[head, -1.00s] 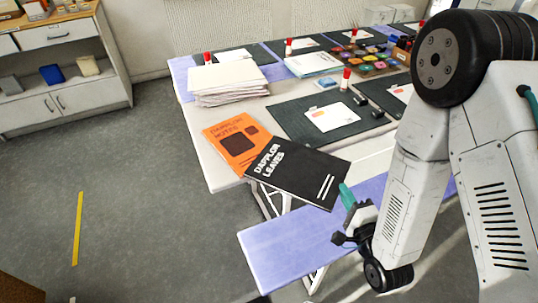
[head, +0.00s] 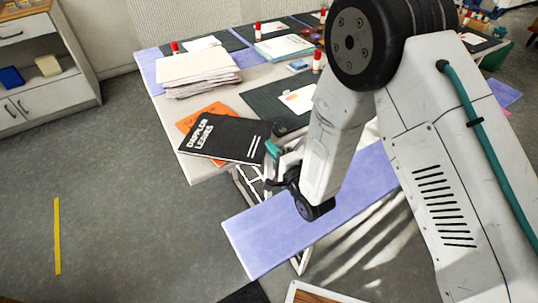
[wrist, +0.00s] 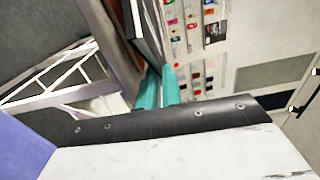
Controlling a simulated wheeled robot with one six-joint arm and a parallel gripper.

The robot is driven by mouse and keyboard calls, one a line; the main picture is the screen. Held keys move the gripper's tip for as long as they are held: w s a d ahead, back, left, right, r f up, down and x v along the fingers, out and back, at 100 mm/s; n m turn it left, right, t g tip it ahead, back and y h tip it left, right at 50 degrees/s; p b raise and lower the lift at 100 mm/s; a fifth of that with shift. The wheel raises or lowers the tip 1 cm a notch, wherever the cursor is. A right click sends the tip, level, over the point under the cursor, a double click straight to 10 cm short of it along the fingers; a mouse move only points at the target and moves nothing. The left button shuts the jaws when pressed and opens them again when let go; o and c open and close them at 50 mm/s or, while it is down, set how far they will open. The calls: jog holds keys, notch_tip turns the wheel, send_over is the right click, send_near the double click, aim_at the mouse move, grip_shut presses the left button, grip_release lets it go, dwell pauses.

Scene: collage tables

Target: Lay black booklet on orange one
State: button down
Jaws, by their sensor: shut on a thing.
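The black booklet (head: 228,139), with white lettering reading "DAPPLOR LEAVES", is held by its right edge in my gripper (head: 272,151). My gripper's teal fingers (wrist: 158,88) are shut on it, and its dark, edge-on form (wrist: 147,32) runs up from them in the wrist view. The orange booklet (head: 202,114) lies at the near left corner of the table, mostly hidden under the black one. Whether the two booklets touch cannot be told.
The table (head: 200,170) also carries a stack of paper (head: 198,70), a dark mat (head: 262,100) with a white card, and glue sticks (head: 317,62). A lilac bench (head: 270,228) stands in front. The grey floor at left is open.

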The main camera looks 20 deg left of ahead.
jog(key=f, duration=0.2)
jog(key=a+f, duration=0.1)
jog(key=shift+w+f, duration=0.25)
jog(key=shift+w, duration=0.15)
jog(key=shift+d, duration=0.1)
jog(key=c, duration=1.6)
grip_release()
jog(key=shift+f, duration=0.1)
jog(key=v, duration=1.2)
jog(key=shift+s, duration=0.1)
